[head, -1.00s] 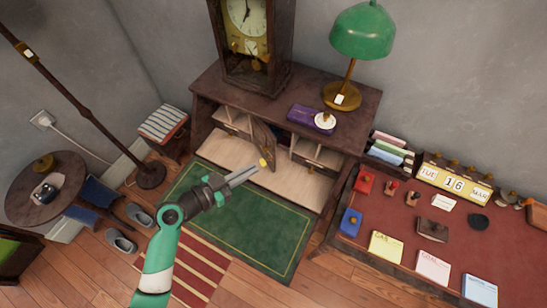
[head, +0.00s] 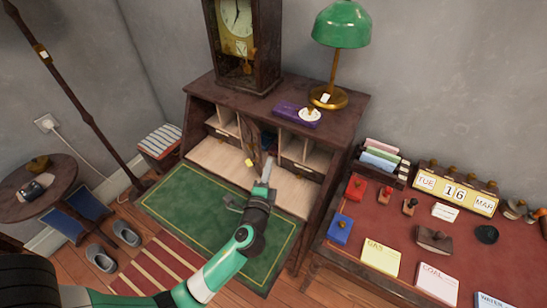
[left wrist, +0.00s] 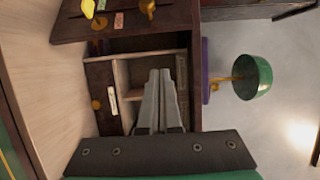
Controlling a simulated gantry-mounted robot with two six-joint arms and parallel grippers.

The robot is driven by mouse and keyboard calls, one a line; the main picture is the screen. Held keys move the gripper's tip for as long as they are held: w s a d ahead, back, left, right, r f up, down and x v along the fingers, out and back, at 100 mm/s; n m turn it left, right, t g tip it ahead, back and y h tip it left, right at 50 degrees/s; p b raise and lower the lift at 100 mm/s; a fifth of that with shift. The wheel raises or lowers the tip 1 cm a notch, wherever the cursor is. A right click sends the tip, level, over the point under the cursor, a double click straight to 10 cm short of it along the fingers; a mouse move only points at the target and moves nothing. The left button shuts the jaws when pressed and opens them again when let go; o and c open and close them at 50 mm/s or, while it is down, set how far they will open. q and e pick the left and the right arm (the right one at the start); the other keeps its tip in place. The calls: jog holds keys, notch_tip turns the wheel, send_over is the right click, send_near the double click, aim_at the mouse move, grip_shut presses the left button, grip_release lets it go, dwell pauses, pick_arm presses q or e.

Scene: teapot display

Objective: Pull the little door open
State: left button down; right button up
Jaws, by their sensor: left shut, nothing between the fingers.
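The little door (head: 254,142) is a narrow dark brown panel in the middle of the desk's cubbyholes, with a yellow tag (head: 249,162) by it. It looks slightly ajar, but its angle is hard to tell. In the left wrist view, turned sideways, a dark panel (left wrist: 175,18) with brass knobs and coloured tags, likely this door, fills the top. My left gripper (head: 266,166) is shut and empty, just right of and in front of the door, apart from the panel in the wrist view. Its fingers (left wrist: 160,75) point at the right cubbyholes. My right gripper is not in view.
The desk (head: 345,110) carries a clock (head: 238,45), a purple box (head: 290,110) and a green lamp (head: 341,25). A drawer (left wrist: 98,82) lies under the right cubbyholes. A red-topped table (head: 380,222) stands at right.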

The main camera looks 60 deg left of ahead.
pick_arm(q)
jog(key=w+a+b, duration=0.1)
jog(key=w+a, duration=0.1)
jog(key=a, duration=0.5)
jog(key=shift+w+a, duration=0.15)
jog(key=shift+a, duration=0.25)
jog(key=shift+d, duration=0.1)
